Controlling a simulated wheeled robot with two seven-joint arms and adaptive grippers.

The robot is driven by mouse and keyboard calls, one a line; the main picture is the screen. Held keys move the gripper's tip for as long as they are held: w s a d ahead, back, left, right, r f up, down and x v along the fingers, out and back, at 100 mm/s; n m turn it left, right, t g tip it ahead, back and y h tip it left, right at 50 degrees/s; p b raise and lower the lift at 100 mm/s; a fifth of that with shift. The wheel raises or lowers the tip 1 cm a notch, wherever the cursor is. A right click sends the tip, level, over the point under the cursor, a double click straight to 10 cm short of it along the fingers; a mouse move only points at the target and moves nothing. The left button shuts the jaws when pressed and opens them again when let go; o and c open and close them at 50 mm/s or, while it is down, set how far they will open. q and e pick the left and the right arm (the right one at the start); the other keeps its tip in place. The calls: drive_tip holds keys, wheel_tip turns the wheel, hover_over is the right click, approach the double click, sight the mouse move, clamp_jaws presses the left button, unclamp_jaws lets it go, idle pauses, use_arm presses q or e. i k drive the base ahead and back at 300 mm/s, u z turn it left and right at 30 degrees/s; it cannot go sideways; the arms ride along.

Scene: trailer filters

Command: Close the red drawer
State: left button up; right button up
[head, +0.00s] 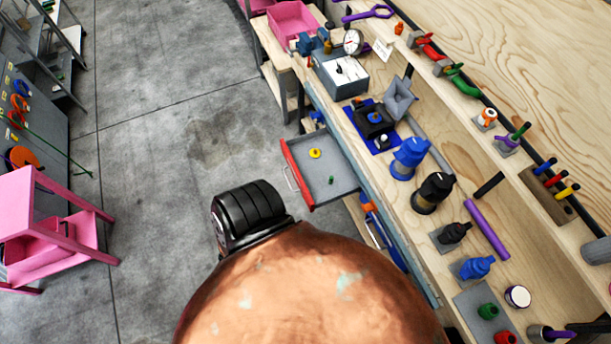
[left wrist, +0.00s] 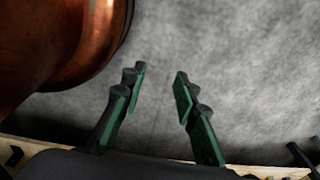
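The red drawer (head: 297,172) sticks out from the front of the workbench, pulled open, in the middle of the head view. Its front panel is red with a metal handle, and its grey tray holds a yellow ring and a small green piece. My left gripper (left wrist: 160,82) shows only in the left wrist view. Its green-padded fingers are apart with nothing between them, over bare grey floor. The drawer does not show in that view. My right gripper is not in view. A large copper-coloured part, likely my arm, covers the bottom of the head view.
The wooden workbench (head: 440,200) is crowded with tools and coloured bottles. A blue-edged drawer (head: 385,238) sits below and right of the red one. A pink stand (head: 25,225) is at the left. The concrete floor (head: 165,150) between is clear.

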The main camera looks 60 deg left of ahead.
sight(311, 174)
drive_tip(key=k, duration=0.55)
drive_tip(key=u, duration=1.85)
